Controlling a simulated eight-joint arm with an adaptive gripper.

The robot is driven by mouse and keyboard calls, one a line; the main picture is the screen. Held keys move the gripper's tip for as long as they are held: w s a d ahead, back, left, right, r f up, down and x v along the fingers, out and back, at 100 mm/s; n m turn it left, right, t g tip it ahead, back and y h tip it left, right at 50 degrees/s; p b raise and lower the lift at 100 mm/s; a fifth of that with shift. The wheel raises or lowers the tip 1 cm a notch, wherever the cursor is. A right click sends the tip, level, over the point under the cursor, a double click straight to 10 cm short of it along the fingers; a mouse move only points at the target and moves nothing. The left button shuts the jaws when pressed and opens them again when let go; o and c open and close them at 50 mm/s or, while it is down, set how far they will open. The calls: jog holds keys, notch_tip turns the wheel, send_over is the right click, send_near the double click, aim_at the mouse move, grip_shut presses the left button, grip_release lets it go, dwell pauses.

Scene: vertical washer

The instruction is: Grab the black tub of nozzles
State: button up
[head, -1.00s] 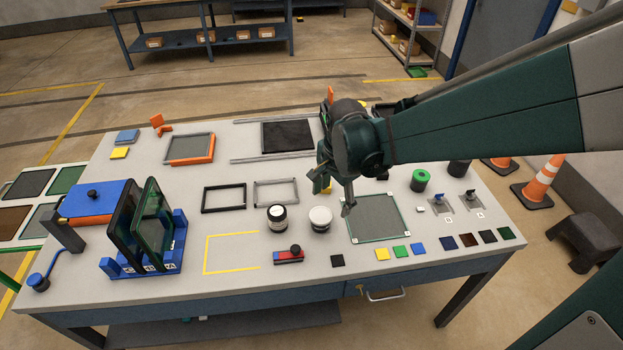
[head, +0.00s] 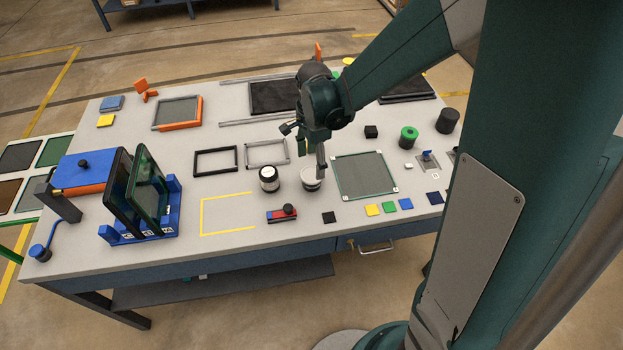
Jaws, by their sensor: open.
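A black tub with a pale band and a light top (head: 269,179) stands upright near the middle of the workbench. I cannot read its label or see nozzles in it. A second tub with a white lid (head: 310,180) stands just to its right. My gripper (head: 312,158) is open and points down above and behind the white-lidded tub, to the right of the black tub. One grey finger overlaps the white-lidded tub in the picture; I cannot tell whether it touches. A plain black cylinder (head: 448,120) stands at the far right of the bench.
A green-grey mat (head: 365,176) lies right of the tubs, with a green spool (head: 408,137) beyond it. Two small frames (head: 216,161) lie behind the tubs. A red-and-blue block with a black knob (head: 282,214) sits in front. A blue rack (head: 150,225) stands left.

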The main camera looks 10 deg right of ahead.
aim_at(312, 174)
jog(key=shift+f, duration=0.1)
jog(key=shift+f, duration=1.2)
jog(key=shift+f, duration=0.1)
jog(key=shift+a+f+b, duration=0.15)
jog(key=shift+f+b, duration=0.15)
jog(key=shift+f, duration=0.95)
jog(key=shift+a+f+b, duration=0.1)
jog(key=shift+f+b, duration=0.15)
jog(key=shift+f, duration=1)
jog(key=c, duration=0.9)
